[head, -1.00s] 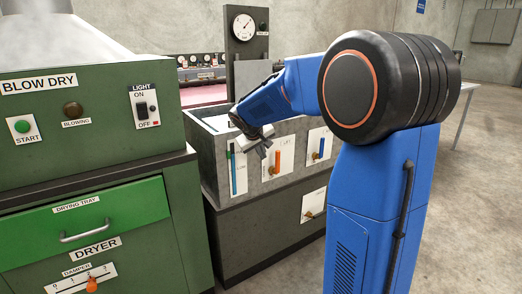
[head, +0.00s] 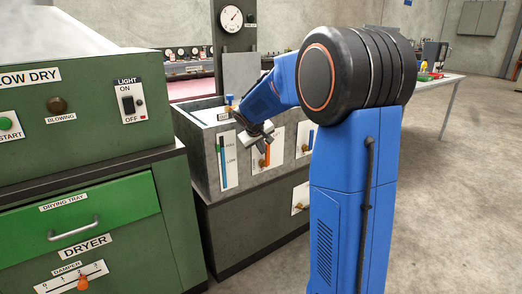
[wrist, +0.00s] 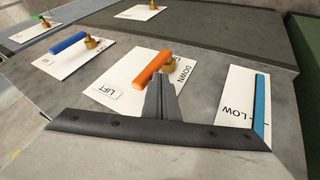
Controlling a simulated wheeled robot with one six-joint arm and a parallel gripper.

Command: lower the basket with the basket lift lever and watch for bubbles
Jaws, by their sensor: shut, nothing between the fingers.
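The basket lift lever is an orange handle (wrist: 151,68) on a brass pivot. The lever also shows on the tank front in the head view (head: 265,155). My gripper (wrist: 160,85) is shut and empty, its fingertips right by the handle; I cannot tell whether they touch it. In the head view my gripper (head: 266,138) is at the tank front, just above the lever. The grey tank (head: 205,170) is open at the top. The basket and any bubbles cannot be made out.
A blue lever (wrist: 68,43) is beside the orange one, and a level gauge (wrist: 259,105) with a blue strip is on its other side. The green dryer (head: 90,200) stands left of the tank. A table (head: 440,82) is at the right. Open floor lies between.

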